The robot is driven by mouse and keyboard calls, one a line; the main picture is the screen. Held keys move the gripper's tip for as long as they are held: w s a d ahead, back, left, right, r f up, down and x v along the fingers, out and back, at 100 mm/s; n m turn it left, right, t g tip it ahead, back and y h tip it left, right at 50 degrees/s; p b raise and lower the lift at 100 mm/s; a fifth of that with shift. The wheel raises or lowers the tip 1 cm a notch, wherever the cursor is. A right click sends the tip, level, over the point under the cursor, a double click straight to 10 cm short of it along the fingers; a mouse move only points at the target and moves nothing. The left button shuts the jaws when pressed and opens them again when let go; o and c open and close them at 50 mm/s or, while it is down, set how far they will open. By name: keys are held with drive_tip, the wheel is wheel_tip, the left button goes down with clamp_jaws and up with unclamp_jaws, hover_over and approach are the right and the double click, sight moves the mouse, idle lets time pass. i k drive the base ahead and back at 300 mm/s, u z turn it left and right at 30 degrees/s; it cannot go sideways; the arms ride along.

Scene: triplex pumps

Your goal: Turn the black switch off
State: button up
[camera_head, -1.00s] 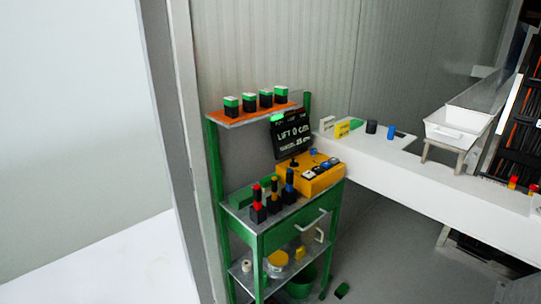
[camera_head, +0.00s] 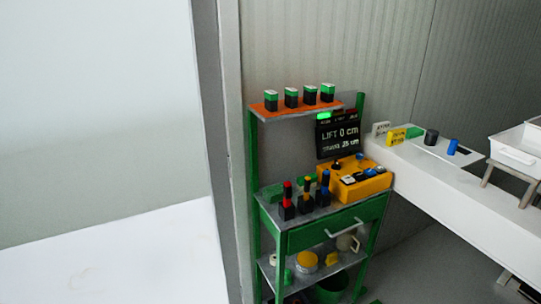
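A yellow control box (camera_head: 362,184) sits on the right of the green cart's middle shelf. Its top carries a black knob or switch (camera_head: 337,164) and several small buttons, some white and some blue. They are too small to tell which is the black switch or how it is set. A black display (camera_head: 338,138) behind the box reads "LIFT 0 cm" with a smaller line under it, and a green light (camera_head: 323,116) is lit at its top. My gripper is not in view.
The green cart (camera_head: 285,238) holds several black-and-green blocks on its orange top shelf (camera_head: 270,111) and dark tools with red, yellow and blue parts beside the box. A white bench (camera_head: 450,192) with small items and a white tray (camera_head: 512,157) extends right. A wall edge (camera_head: 230,150) stands left of the cart.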

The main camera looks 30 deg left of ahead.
sight(336, 167)
drive_tip(key=u, duration=0.9)
drive_tip(key=i, duration=1.1)
drive_tip(key=u, duration=0.6)
drive_tip(key=i, duration=0.6)
